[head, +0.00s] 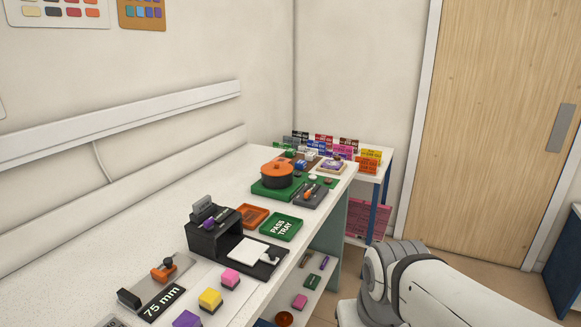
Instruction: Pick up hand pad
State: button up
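Small coloured blocks that look like hand pads stand along the front edge of the white bench. One is a pink block (230,277), one a yellow block (210,299), and one a purple block (187,319) cut off by the bottom edge. Another pink block (299,301) lies on the lower shelf. I cannot tell which of these is the hand pad. My white arm shows at the lower right, beside the bench, but my gripper is outside the picture.
A black box-like fixture (205,240) with a white sheet stands behind the pink block. A green tray (281,228), an orange tray (251,215) and an orange round kiln (277,174) stand farther back. A "75 mm" sign (162,302) is at left. A wooden door (500,110) is at right.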

aim_at(300, 165)
jog(key=z, duration=0.35)
jog(key=k, duration=0.3)
jog(key=z, duration=0.65)
jog(key=k, duration=1)
jog(key=z, duration=0.8)
jog(key=i, duration=0.8)
jog(key=u, duration=0.35)
jog(key=i, duration=1.6)
jog(key=u, duration=0.75)
jog(key=i, duration=1.5)
jog(key=u, duration=1.5)
jog(key=i, duration=0.95)
jog(key=u, duration=0.75)
